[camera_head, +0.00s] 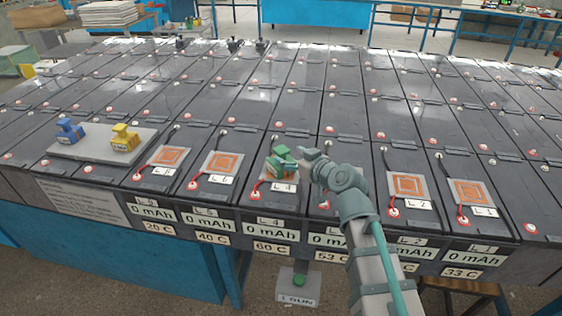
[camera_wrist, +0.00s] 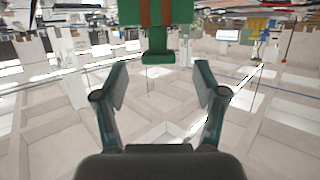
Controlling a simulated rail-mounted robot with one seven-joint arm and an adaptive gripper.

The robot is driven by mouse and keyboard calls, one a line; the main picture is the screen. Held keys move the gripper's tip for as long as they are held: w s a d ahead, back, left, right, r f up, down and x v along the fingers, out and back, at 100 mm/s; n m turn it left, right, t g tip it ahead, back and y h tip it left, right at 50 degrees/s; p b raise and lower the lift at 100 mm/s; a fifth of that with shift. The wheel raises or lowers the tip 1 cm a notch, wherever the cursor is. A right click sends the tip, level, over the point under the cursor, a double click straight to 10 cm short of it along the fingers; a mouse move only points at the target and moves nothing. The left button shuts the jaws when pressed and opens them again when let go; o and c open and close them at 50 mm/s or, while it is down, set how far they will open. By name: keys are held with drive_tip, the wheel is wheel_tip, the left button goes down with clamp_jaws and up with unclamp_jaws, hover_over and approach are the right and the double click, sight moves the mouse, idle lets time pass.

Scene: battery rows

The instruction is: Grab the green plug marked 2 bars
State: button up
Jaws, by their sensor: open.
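A green plug (camera_head: 278,158) stands on the orange-patterned pad of the battery position labelled 4. It also shows large at the top of the wrist view (camera_wrist: 157,57), with brown upright stripes on its face; its bar count is too unclear to read. My gripper (camera_head: 303,155) is just to the right of the plug in the head view. In the wrist view my gripper (camera_wrist: 160,80) has its two fingers spread with nothing between them. The plug's narrow lower part is ahead of the gap, roughly centred.
A blue plug (camera_head: 69,130) and a yellow plug (camera_head: 124,138) stand on a grey plate (camera_head: 85,150) at the left. Flat orange pads (camera_head: 407,186) with red wires lie on other front batteries. A green button (camera_head: 299,281) sits below the front edge.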

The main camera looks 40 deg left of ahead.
sight(285, 154)
drive_tip(key=p+x, duration=0.2)
drive_tip(key=x, duration=0.3)
drive_tip(key=shift+w+r, duration=0.15)
drive_tip(key=shift+a+f, duration=0.25)
drive_tip(key=shift+a, duration=0.1)
clamp_jaws()
